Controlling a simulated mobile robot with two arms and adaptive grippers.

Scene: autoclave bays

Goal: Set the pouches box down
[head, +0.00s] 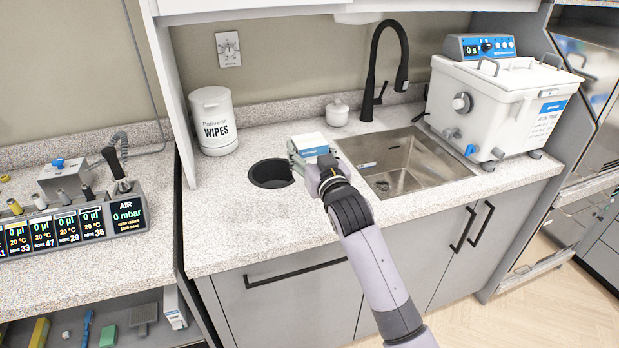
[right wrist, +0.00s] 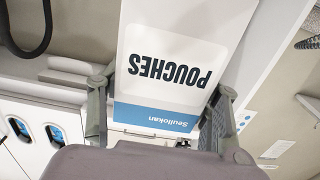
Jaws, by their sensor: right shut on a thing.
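The pouches box (head: 311,140) is white with a blue band, at the counter's middle in the head view. In the right wrist view the box (right wrist: 168,45) shows its "POUCHES" label upside down, between the two fingers. My right gripper (head: 312,158) is shut on the box, with one finger on each side of it. The box is between the round black hole and the sink; I cannot tell whether its bottom touches the counter. My left gripper is not in view.
The speckled counter (head: 250,222) is clear in front of the round black hole (head: 271,174). The steel sink (head: 425,178) with a black tap (head: 369,95) is to the right. A wipes canister (head: 214,122), a small white jar (head: 337,112) and a white bath unit (head: 500,105) stand behind.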

